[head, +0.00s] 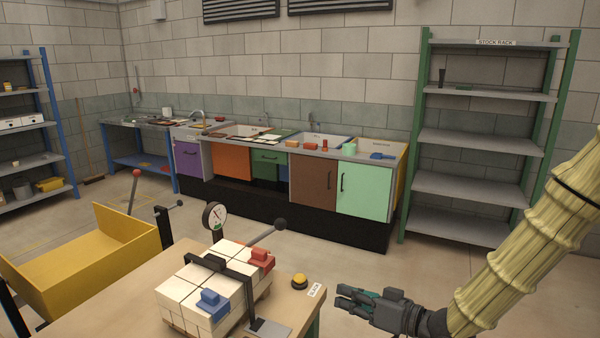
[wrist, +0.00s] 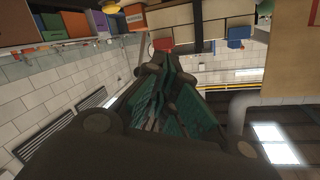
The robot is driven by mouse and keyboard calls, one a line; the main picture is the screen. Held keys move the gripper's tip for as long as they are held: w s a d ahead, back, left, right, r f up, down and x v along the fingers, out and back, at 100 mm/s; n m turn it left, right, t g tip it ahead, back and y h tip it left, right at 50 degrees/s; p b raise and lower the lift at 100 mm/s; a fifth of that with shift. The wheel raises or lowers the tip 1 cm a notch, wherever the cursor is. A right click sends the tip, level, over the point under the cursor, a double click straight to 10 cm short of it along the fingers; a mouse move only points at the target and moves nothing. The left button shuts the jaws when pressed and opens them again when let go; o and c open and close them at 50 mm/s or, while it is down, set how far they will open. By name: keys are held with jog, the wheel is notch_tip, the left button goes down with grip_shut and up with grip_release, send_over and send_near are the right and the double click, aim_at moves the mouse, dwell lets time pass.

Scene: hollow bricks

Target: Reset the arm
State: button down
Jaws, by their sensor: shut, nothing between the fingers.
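My arm (head: 530,235), in a pale ribbed sleeve, comes in from the right edge of the head view. My gripper (head: 345,298) is at its end, low in the picture, just right of the table's right corner. Its fingers point left and are shut, with nothing between them. In the wrist view the shut fingers (wrist: 150,75) fill the middle, dark with green pads. The gripper appears apart from the table and everything on it.
The wooden table (head: 125,315) holds a stack of pale blocks (head: 180,295) with a red piece (head: 261,258) and a blue piece (head: 211,303), a dial gauge (head: 214,215) and a yellow button (head: 299,281). A yellow bin (head: 70,270) stands left. A green-posted rack (head: 475,140) and counter cabinets (head: 363,203) stand behind.

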jog(key=s+d+f+m+g+h, duration=0.25)
jog(key=s+f, duration=0.25)
jog(key=f, duration=0.8)
jog(key=s+d+f+m+g+h, duration=0.15)
jog(key=s+f+h, duration=0.3)
jog(key=f, duration=0.75)
jog(key=s+d+f+g+h, duration=0.2)
jog(key=s+f, duration=0.3)
jog(key=s, duration=0.3)
jog(key=s+d+f+m+g+h, duration=0.1)
jog(key=s+d+f+g+h, duration=0.1)
jog(key=s+f, duration=0.3)
jog(key=s+d+f+g+h, duration=0.1)
jog(key=s+d+f, duration=0.3)
jog(key=s, duration=0.7)
jog(key=shift+s+f+m+g+h, duration=0.3)
jog(key=shift+s+f+g+h, duration=0.15)
jog(key=shift+f, duration=0.4)
jog(key=shift+w, duration=0.1)
